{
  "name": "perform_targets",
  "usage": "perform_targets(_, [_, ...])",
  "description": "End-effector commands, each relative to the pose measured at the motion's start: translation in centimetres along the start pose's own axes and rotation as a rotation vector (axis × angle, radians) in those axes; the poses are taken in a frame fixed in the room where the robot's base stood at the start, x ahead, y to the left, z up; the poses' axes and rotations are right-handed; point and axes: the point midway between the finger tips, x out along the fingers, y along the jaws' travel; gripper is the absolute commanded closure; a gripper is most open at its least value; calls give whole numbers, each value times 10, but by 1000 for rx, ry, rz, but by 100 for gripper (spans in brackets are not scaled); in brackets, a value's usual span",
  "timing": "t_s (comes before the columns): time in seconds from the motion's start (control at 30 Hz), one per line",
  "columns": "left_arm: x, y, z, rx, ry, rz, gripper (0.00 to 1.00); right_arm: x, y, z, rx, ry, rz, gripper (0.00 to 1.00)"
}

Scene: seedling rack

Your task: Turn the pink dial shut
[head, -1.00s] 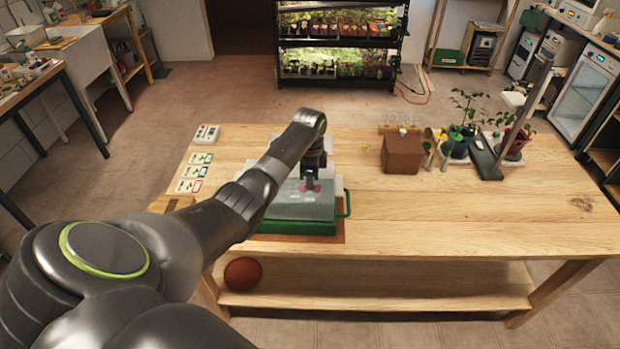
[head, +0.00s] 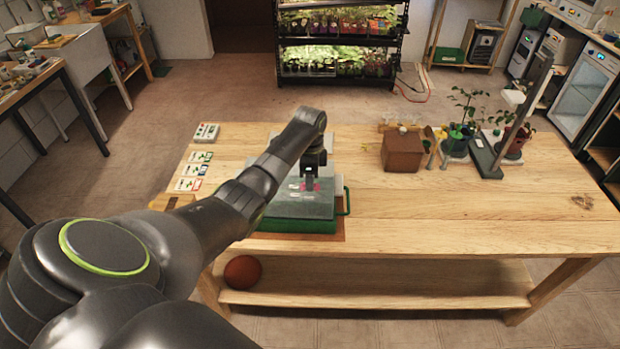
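The pink dial (head: 316,186) shows as small pink patches on top of a clear, greyish lid (head: 290,207). The lid covers a green tray (head: 300,227) near the front left of the wooden table. My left gripper (head: 307,186) points down right over the dial and hides part of it. The fingers are small and dark, and I cannot tell whether they touch the dial or are open or shut. A pale mark shows just left of the pink. My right gripper is not in view.
Cards (head: 192,171) and a small white box (head: 206,132) lie left of the tray. A brown box (head: 403,152) and potted plants (head: 457,143) stand at the back right. The table's right front is clear. A reddish ball (head: 242,271) rests on the lower shelf.

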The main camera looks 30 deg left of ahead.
Motion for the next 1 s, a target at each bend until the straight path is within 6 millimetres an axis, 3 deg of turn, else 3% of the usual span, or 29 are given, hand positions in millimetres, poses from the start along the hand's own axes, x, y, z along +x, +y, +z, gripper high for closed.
perform_targets(0.17, [-20, -2, 0, 1, 2, -7, 74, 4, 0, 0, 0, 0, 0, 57])
perform_targets(0.47, [-93, -2, 0, 1, 2, -9, 74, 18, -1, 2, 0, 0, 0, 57])
perform_targets(0.6, [-128, 0, 0, 0, 0, -2, 74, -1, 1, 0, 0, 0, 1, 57])
perform_targets(1.0, [-167, 0, 0, 0, 0, -1, 74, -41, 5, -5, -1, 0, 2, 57])
